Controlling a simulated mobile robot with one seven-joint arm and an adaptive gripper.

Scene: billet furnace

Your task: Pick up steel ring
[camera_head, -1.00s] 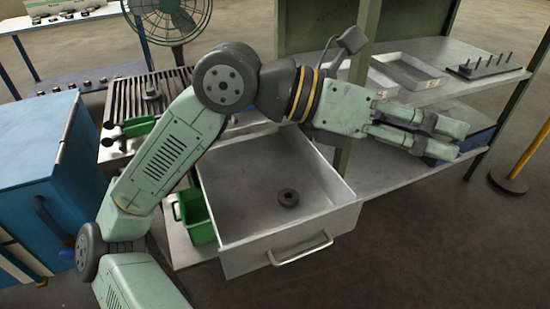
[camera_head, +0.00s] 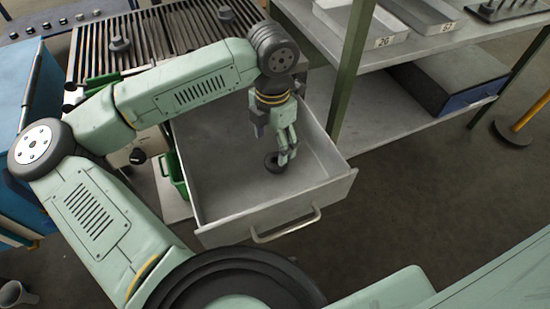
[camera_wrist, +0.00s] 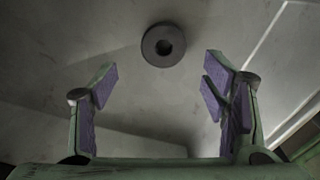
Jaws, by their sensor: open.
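The steel ring (camera_head: 272,163) is a small dark ring with a round hole, lying flat on the floor of the open grey drawer (camera_head: 222,215). In the wrist view the ring (camera_wrist: 163,45) is whole and unobstructed, beyond the fingertips and roughly centred between them. My gripper (camera_head: 286,156) points down into the drawer, just beside and above the ring in the head view, and partly covers its right side. In the wrist view my gripper (camera_wrist: 160,85) has its purple-padded fingers wide apart with nothing between them.
The drawer walls and front handle (camera_head: 286,226) surround the ring; the drawer floor is otherwise bare. A green post (camera_head: 352,75) and shelf with numbered trays (camera_head: 365,20) stand to the right.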

